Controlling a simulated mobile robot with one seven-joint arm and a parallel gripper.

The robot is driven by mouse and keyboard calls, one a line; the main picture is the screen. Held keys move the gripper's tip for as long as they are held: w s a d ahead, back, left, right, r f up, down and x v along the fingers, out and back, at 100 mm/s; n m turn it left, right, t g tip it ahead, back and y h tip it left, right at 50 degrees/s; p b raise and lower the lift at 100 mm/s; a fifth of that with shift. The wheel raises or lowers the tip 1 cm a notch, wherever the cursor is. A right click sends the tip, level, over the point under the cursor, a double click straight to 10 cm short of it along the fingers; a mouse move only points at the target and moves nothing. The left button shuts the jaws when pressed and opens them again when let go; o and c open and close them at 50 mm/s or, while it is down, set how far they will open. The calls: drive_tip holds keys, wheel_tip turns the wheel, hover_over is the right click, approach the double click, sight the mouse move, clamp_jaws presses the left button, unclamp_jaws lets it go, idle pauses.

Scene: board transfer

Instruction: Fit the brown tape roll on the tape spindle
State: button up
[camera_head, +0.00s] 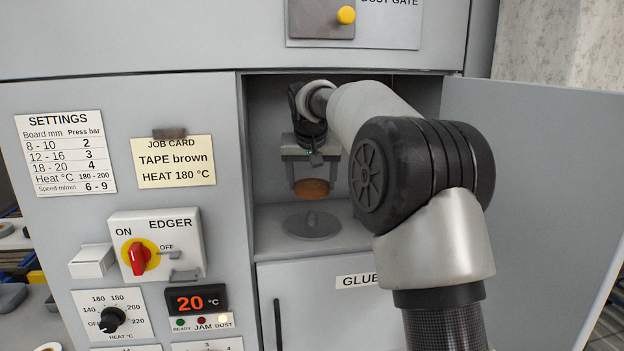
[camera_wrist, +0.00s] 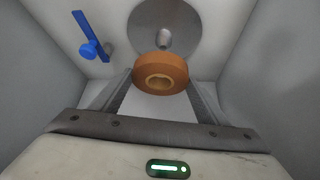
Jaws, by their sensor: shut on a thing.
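The brown tape roll (camera_head: 312,188) is held level between the fingers of my gripper (camera_head: 311,178) inside the open compartment. The wrist view also shows the roll (camera_wrist: 160,74), with its pale core hole facing the camera, between the fingertips. The tape spindle is a grey disc (camera_head: 312,226) with a short central post, on the compartment floor below the roll. In the wrist view the spindle disc (camera_wrist: 185,22) and its post (camera_wrist: 164,38) show just beyond the roll. The roll is apart from the disc, with a visible gap in the head view.
Compartment walls stand close on both sides, and the open door (camera_head: 535,170) is at the right. A blue lever (camera_wrist: 90,38) shows left of the spindle in the wrist view. A job card (camera_head: 173,161) reads "TAPE brown". The EDGER switch (camera_head: 139,258) is outside, at left.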

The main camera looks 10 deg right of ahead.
sight(312, 213)
drive_tip(key=shift+s, duration=0.1)
drive_tip(key=shift+f+b, duration=0.3)
drive_tip(key=shift+f, duration=0.05)
drive_tip(key=shift+f+b, duration=1.25)
drive_tip(key=shift+f, duration=0.55)
drive_tip(key=shift+f, duration=0.25)
drive_tip(key=shift+f+b, duration=1.3)
drive_tip(key=shift+f, duration=0.55)
drive_tip(key=o, duration=1.2)
